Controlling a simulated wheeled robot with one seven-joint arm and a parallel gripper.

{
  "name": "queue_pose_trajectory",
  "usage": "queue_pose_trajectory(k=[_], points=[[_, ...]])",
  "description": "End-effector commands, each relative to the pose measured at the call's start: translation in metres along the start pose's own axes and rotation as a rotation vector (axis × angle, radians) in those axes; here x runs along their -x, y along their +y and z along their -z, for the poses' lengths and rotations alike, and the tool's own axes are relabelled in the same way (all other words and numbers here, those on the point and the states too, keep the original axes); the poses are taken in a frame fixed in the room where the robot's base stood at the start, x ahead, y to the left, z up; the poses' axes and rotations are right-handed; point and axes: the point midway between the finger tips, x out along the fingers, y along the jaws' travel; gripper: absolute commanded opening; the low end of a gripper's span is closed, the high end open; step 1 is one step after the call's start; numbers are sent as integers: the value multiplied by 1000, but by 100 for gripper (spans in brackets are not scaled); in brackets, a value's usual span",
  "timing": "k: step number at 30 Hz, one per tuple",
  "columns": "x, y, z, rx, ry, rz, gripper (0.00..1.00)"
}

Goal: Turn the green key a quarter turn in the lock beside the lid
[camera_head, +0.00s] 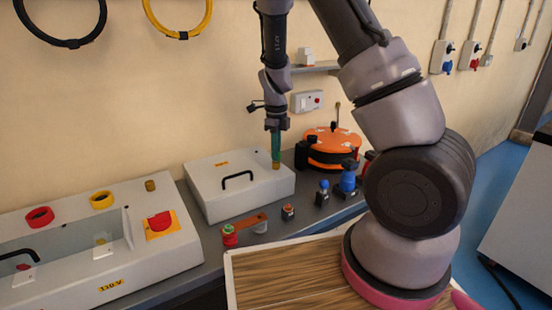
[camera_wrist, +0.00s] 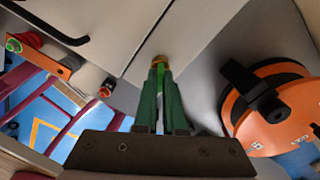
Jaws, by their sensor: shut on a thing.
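The grey box with the lid (camera_head: 215,172) stands on the bench and has a black handle (camera_head: 238,179). The brass lock (camera_head: 276,166) sits at its right side, beside the lid seam; it also shows in the wrist view (camera_wrist: 159,60). My gripper (camera_head: 276,158) points down directly above the lock. In the wrist view its green fingers (camera_wrist: 161,88) are shut on the green key (camera_wrist: 160,76), whose small visible part is at the lock. The fingers hide most of the key, so its turn angle cannot be told.
An orange round device (camera_head: 331,147) stands close to the right of the box. Small switches, a blue-topped knob (camera_head: 348,178) and an orange bar (camera_head: 246,224) are in front. A grey 110 V panel (camera_head: 100,250) stands at the left.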

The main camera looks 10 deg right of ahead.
Motion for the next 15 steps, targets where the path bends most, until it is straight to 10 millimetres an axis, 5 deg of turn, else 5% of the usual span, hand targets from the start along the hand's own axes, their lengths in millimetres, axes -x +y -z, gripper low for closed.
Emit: queue_pose_trajectory(k=[4, 15], points=[[0, 0, 0, -43, 1, 0, 0], [0, 0, 0, -501, 2, 0, 0]])
